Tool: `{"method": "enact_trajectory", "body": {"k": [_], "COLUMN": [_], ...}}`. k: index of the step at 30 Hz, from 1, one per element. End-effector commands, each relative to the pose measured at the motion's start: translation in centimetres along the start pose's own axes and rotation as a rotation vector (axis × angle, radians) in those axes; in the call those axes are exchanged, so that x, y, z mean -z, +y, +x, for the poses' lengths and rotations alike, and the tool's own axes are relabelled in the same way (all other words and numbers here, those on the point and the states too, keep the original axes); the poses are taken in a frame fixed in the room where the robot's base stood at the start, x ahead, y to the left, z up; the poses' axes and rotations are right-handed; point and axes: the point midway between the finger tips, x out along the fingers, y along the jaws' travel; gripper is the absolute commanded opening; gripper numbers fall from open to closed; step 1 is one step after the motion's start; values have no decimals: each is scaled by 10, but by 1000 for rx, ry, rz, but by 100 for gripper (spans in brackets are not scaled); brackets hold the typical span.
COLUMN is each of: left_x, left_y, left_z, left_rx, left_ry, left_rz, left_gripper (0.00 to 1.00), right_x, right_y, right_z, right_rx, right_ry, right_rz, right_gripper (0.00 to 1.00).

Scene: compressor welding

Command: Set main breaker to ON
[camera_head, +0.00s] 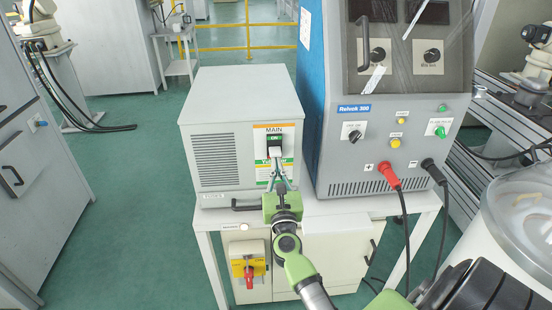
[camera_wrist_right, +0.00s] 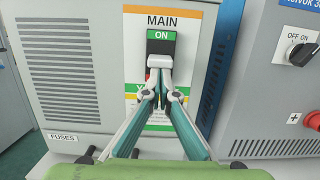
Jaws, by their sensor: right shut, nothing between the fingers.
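The main breaker (camera_head: 274,142) is a dark switch under an orange MAIN label on the front of a light grey cabinet. In the right wrist view the breaker (camera_wrist_right: 161,47) shows a green ON field at its top. My right gripper (camera_head: 277,161) reaches up from below to the breaker. In the right wrist view my right gripper (camera_wrist_right: 159,76) has its fingertips together, with nothing between them, at the breaker's lower edge. They cover that part, and I cannot tell whether they touch it. My left gripper is not in view.
The grey cabinet (camera_head: 215,107) stands on a white table (camera_head: 410,202) beside a blue and grey welding unit (camera_head: 330,188) with knobs and red and black cables. A red and yellow rotary switch (camera_head: 249,272) is below the tabletop. Green floor is open at left.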

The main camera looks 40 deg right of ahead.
Motion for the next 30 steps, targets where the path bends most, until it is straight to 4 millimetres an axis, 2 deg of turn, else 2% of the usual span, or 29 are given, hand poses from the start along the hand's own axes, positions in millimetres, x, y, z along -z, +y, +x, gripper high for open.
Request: {"method": "enact_trajectory", "body": {"k": [1, 6, 9, 22, 26, 30], "left_x": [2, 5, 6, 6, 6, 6], "left_y": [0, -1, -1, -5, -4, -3], "left_z": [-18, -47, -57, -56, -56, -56], "left_rx": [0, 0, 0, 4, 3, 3], "left_ry": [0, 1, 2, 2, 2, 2], "left_rz": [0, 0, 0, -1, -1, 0], "left_gripper": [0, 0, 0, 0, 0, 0], "right_x": [-10, -14, -14, -11, -12, -15], "right_y": [0, 0, 0, 0, 0, 0], "right_z": [2, 1, 0, -7, -26, -56], "right_rx": [1, 1, 0, -2, -1, -2], "right_ry": [17, 70, 93, 100, 102, 103], "right_rz": [0, 1, 2, 0, 0, -1], "right_gripper": [0, 0, 0, 0, 0, 0]}}
